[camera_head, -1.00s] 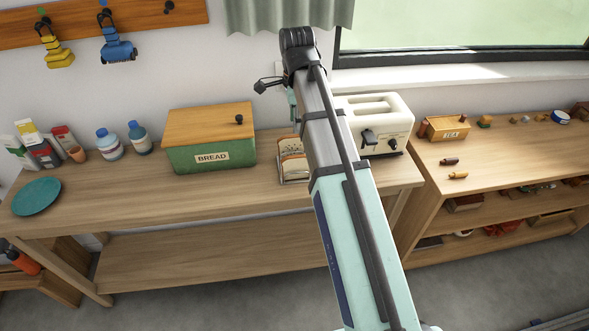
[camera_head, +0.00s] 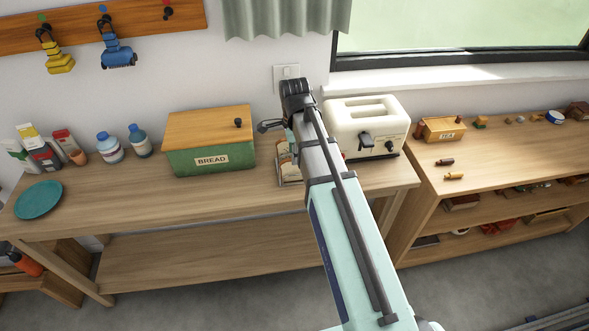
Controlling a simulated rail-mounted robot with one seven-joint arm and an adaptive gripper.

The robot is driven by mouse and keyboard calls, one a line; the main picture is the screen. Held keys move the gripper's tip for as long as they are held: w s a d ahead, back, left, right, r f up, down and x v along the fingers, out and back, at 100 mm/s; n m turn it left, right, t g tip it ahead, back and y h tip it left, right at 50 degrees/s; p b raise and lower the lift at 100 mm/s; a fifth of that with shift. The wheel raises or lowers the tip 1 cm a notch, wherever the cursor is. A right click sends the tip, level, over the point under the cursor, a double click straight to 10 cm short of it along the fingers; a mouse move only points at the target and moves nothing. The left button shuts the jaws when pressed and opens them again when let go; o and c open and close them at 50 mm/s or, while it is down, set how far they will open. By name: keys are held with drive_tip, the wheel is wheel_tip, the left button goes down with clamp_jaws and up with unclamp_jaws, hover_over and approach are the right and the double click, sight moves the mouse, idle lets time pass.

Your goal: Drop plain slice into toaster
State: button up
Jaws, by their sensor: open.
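The toaster (camera_head: 352,112) is cream-white with slots on top and a dark lever and knob on its front. It stands at the right end of the wooden table, partly behind my arm. A small rack (camera_head: 290,182) with bread slices (camera_head: 285,160) stands left of it, mostly covered by my arm; I cannot tell which slice is the plain one. My gripper (camera_head: 270,126) shows only as a dark bent part at the left of my arm, above the rack in the picture. It is open; its fingertips and anything between them are hidden.
A green bread box (camera_head: 212,158) with a wooden lid stands left of the rack. Bottles (camera_head: 140,140), cartons (camera_head: 45,152) and a teal plate (camera_head: 38,199) are farther left. A shelf unit (camera_head: 480,165) with small objects adjoins on the right. The table front is clear.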

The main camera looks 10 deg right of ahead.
sight(295, 170)
drive_tip(key=shift+f+p, duration=0.7)
drive_tip(key=shift+f, duration=1.55)
clamp_jaws()
